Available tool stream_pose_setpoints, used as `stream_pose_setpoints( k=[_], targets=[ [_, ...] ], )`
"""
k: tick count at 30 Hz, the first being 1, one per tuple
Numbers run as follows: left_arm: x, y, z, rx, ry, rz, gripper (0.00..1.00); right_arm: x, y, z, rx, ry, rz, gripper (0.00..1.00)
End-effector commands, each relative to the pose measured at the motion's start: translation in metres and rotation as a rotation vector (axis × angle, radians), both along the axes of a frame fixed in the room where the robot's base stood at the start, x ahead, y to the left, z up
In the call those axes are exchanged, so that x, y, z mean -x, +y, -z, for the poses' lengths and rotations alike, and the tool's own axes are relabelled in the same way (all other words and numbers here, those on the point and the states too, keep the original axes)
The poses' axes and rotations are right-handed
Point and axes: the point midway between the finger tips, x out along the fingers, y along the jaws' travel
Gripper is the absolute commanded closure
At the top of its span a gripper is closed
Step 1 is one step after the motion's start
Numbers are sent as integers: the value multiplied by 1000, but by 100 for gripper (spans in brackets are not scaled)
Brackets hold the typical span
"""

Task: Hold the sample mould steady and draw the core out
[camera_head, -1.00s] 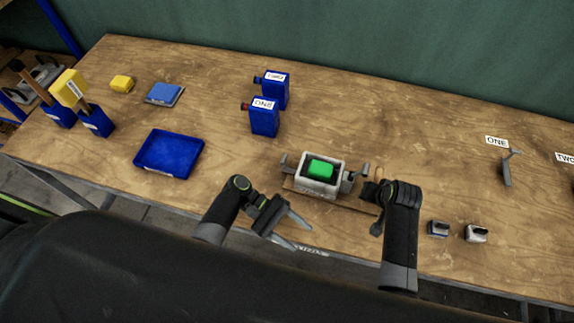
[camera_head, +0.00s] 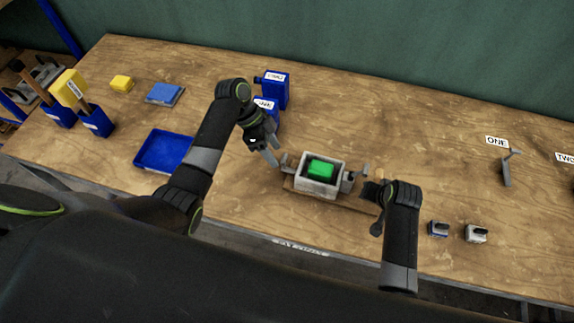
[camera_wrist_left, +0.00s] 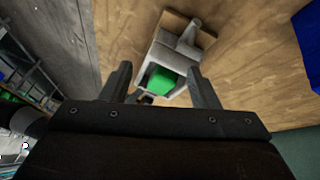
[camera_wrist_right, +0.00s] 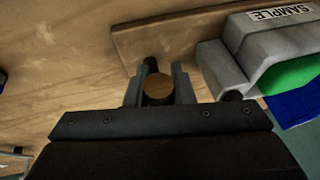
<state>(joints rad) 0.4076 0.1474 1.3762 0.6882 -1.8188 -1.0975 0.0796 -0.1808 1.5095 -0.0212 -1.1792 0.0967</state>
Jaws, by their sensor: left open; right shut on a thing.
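The sample mould (camera_head: 340,179) is a pale grey open box on a wooden board, with a grey lug at each end. The green core (camera_head: 320,169) sits inside it, its top showing. My left gripper (camera_head: 272,157) is open and empty, just left of the mould's left lug. In the left wrist view the mould (camera_wrist_left: 168,52) and core (camera_wrist_left: 160,79) show beyond the spread fingers. My right gripper (camera_wrist_right: 158,82) is shut on a round wooden-ended handle (camera_wrist_right: 158,88) beside the mould's right end. The mould's SAMPLE label shows in the right wrist view.
The wooden board (camera_head: 345,200) lies under the mould. Blue canisters (camera_head: 275,88) stand behind my left arm, and a blue tray (camera_head: 158,150) lies left of it.

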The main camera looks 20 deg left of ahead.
Motion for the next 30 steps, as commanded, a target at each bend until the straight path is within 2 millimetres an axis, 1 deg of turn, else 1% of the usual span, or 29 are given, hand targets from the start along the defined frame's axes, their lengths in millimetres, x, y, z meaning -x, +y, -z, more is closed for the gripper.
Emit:
stream_pose_setpoints(
  k=[1, 6, 10, 13, 17, 30],
  targets=[
    [-8, 5, -8, -19, -55, 58, 45, -1, 0, -1, -1, -3, 0, 100],
    [-24, 17, -26, -68, -181, 213, 45, -1, 0, -1, -2, -3, 0, 100],
    [-29, 20, -31, -87, -223, 271, 45, -1, 0, -1, -2, -2, 0, 100],
    [-31, 20, -30, -91, -233, 287, 45, -1, 0, -1, -2, -2, 1, 100],
    [-30, 16, -19, -89, -232, 287, 45, -1, 0, -1, -2, -2, 1, 100],
    [-28, -10, 41, -88, -230, 286, 45, -1, 1, -1, -2, -2, 1, 100]
  ],
)
